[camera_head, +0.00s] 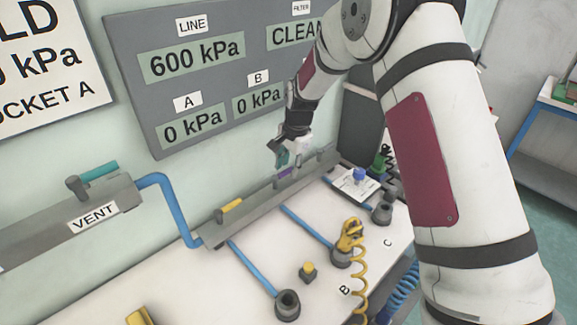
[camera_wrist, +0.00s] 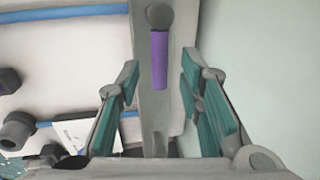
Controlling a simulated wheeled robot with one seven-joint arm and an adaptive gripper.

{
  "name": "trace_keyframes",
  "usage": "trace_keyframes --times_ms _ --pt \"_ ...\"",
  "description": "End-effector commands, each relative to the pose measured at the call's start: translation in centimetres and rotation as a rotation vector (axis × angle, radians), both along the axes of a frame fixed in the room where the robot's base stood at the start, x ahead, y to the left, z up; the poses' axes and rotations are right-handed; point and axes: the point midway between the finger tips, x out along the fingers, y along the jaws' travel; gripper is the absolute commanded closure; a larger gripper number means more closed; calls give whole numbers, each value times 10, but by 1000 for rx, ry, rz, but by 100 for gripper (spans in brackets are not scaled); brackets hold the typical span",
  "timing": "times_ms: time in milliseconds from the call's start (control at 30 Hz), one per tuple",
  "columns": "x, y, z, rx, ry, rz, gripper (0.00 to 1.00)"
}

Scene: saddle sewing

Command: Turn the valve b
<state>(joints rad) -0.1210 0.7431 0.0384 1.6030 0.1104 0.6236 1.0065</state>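A purple valve handle (camera_head: 288,173) sits on the grey manifold bar (camera_head: 262,195), above the start of the blue pipe that runs to the socket marked B (camera_head: 341,256). No letter shows on the valve itself. My gripper (camera_head: 281,158) is just above and behind this handle, pointing down. In the wrist view the purple handle (camera_wrist: 159,60) runs lengthwise from its round grey pivot, between my two teal-padded fingers (camera_wrist: 160,85). The fingers are apart, with gaps on both sides of the handle. I cannot tell how far above it they are.
A yellow valve handle (camera_head: 230,207) is to the left on the same bar. The vent valve (camera_head: 98,171) is further left. A yellow coiled hose (camera_head: 358,270) rises at socket B. A display panel (camera_head: 200,75) on the wall reads 0 kPa for A and B, and 600 kPa for LINE.

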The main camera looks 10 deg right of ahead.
Motion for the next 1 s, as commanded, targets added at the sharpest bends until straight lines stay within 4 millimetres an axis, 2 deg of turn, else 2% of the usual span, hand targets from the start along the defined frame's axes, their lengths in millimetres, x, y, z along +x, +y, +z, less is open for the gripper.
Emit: trace_keyframes --times_ms 367,500,533,1000 --pt "1 1 -6 -1 1 1 66" --pt "1 1 -5 -1 1 1 98" --pt "1 1 -5 -1 1 1 100" --pt "-2 0 -5 -1 0 -47 100"
